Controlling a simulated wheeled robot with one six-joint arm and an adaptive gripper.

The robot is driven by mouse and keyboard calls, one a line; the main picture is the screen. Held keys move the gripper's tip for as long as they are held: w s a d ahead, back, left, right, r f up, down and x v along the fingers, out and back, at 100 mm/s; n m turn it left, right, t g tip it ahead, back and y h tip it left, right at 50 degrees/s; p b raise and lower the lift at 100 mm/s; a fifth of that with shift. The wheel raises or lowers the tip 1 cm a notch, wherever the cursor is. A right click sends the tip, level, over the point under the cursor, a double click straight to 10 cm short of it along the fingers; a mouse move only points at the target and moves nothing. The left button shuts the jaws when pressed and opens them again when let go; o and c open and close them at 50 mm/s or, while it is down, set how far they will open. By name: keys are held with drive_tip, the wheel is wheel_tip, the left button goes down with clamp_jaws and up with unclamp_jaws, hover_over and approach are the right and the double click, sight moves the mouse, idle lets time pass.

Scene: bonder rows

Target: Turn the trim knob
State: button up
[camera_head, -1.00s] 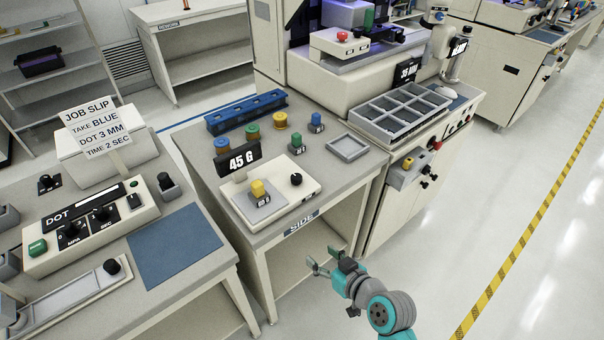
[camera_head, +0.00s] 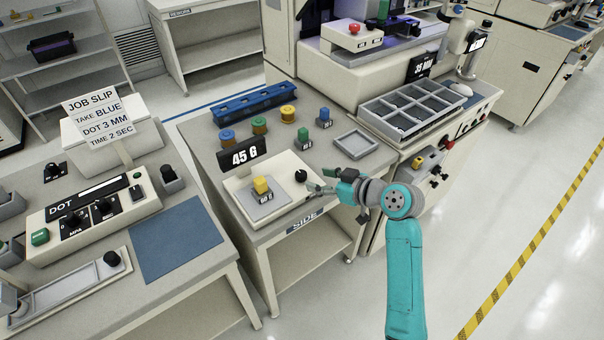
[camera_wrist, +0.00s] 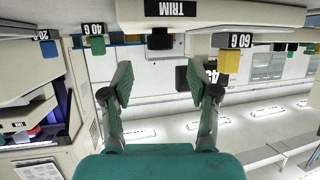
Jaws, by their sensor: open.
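The black trim knob (camera_head: 301,176) sits at the right end of the cream scale unit (camera_head: 285,206), which shows a 45 G sign (camera_head: 245,152). In the wrist view the picture is upside down, and the dark knob (camera_wrist: 159,41) lies just below the TRIM label (camera_wrist: 170,8). My gripper (camera_head: 317,188) is beside the knob, to its right in the head view. In the wrist view my gripper (camera_wrist: 159,85) has its two fingers spread wide, with the knob centred beyond the gap. The fingers appear apart from it and hold nothing.
A yellow weight (camera_head: 262,186) stands on the scale's grey pan (camera_head: 268,204). Green (camera_head: 304,138) and blue (camera_head: 324,117) weights and an empty grey tray (camera_head: 356,144) are behind. A compartment tray (camera_head: 413,137) is on the machine at right.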

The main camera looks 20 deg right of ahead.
sight(301, 176)
drive_tip(key=x, duration=0.7)
drive_tip(key=shift+w+a+f, duration=0.1)
drive_tip(key=shift+w, duration=0.15)
clamp_jaws()
drive_tip(key=shift+m+t+h, duration=0.3)
drive_tip(key=m+h, duration=0.2)
drive_tip(key=m+t+h, duration=0.1)
drive_tip(key=m+h, duration=0.1)
drive_tip(key=shift+a+h, duration=0.2)
drive_tip(key=shift+h, duration=0.2)
drive_tip(key=shift+d+m+h, duration=0.1)
drive_tip(key=shift+m+h, duration=2.2)
drive_tip(key=shift+h, duration=0.3)
